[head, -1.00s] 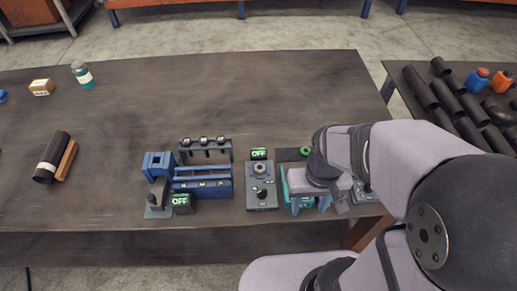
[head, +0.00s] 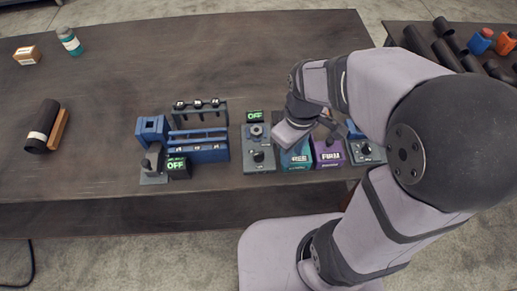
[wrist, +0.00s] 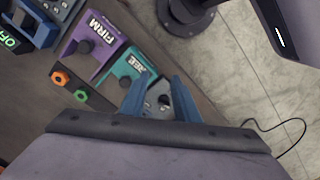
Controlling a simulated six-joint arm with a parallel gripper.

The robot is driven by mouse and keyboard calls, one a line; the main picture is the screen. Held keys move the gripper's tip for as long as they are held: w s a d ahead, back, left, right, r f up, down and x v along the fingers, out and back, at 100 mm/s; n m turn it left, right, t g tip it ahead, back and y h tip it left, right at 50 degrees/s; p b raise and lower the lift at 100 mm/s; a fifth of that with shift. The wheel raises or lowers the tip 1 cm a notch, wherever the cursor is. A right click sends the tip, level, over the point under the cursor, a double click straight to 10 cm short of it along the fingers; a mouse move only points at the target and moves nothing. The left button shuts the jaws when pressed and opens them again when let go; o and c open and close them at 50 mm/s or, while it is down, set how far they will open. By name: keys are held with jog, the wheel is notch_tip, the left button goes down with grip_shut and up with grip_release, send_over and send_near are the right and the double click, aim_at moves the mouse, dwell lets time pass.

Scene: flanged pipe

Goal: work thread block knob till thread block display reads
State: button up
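No label I can read names the thread block. A grey block (head: 259,160) with a round dark knob (head: 258,156) stands mid-table in the head view, with a small green-lettered display (head: 255,116) reading OFF behind it. In the wrist view a grey block with a knob (wrist: 164,101) shows between my fingers. My gripper (wrist: 159,82) is open, with its two blue fingers apart on either side of that knob; I cannot tell whether they touch it. In the head view my gripper's body hides part of the teal block's back.
To the right stand a teal block (head: 295,158) whose visible letters read REE, a purple block (head: 328,152) reading FIRM and another grey device (head: 365,151). To the left is a blue fixture (head: 196,152) with an OFF display (head: 177,166). A dark pipe (head: 41,126) lies far left.

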aim_at(259, 153)
jog(key=w+a+n+b, duration=0.1)
jog(key=w+a+n, duration=0.1)
jog(key=n, duration=0.3)
jog(key=w+a+f+n+b, duration=0.1)
jog(key=w+a+n, duration=0.1)
jog(key=n, duration=0.3)
jog(key=w+a+n+b, duration=0.1)
jog(key=w+a+n, duration=0.1)
jog(key=a+n, duration=0.2)
jog(key=shift+w+a+f+n+b, duration=0.1)
jog(key=shift+f+n+b, duration=0.05)
jog(key=shift+n+b, duration=0.25)
jog(key=shift+f, duration=0.1)
jog(key=shift+f+p, duration=0.5)
jog(key=shift+f, duration=3.05)
grip_shut()
